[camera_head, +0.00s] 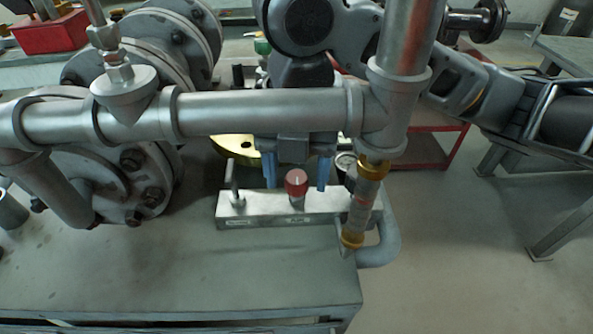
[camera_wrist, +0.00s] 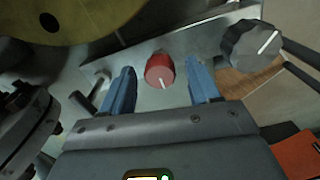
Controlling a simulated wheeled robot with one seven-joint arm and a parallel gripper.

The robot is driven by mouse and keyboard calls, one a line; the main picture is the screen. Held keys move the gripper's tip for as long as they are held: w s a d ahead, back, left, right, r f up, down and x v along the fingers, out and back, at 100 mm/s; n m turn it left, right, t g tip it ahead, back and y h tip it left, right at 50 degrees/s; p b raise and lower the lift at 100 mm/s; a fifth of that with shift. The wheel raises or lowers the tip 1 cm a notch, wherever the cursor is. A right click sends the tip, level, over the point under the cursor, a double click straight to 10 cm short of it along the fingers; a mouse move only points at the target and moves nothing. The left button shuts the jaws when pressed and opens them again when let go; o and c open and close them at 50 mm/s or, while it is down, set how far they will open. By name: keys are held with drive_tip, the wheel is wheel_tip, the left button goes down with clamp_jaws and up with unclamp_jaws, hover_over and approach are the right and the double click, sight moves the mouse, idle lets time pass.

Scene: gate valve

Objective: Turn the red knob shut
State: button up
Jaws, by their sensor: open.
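The red knob (camera_head: 297,181) stands on a metal block (camera_head: 265,214) on the bench and has a white pointer line on its top. It also shows in the wrist view (camera_wrist: 160,71), with the white line pointing toward the lower edge of the picture. My gripper (camera_head: 297,184) is open, with its two blue fingers on either side of the red knob. In the wrist view my gripper (camera_wrist: 162,78) shows gaps between both fingers and the knob, so neither finger appears to touch it. The upper part of the gripper is partly hidden behind a grey pipe in the head view.
A grey pipe (camera_head: 260,113) crosses in front of my arm. A T-handle (camera_head: 234,185) stands left on the block, and a glass tube with brass ends (camera_head: 361,205) hangs at right. A dark knob (camera_wrist: 250,46) and a brass disc (camera_wrist: 75,15) lie near the fingers.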

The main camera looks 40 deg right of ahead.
drive_tip(key=shift+c, duration=0.2)
drive_tip(key=c, duration=1)
drive_tip(key=shift+m+p, duration=0.3)
drive_tip(key=m+p, duration=0.1)
drive_tip(key=m, duration=0.1)
drive_tip(key=m+p, duration=0.1)
drive_tip(key=shift+r+m, duration=0.2)
drive_tip(key=shift+m, duration=0.2)
drive_tip(key=m+p, duration=0.4)
drive_tip(key=m, duration=0.1)
drive_tip(key=m+p, duration=0.3)
drive_tip(key=m, duration=0.1)
drive_tip(key=shift+m, duration=0.4)
drive_tip(key=shift+f+m+p, duration=0.15)
drive_tip(key=shift+m+p, duration=1.25)
drive_tip(key=shift+m, duration=0.4)
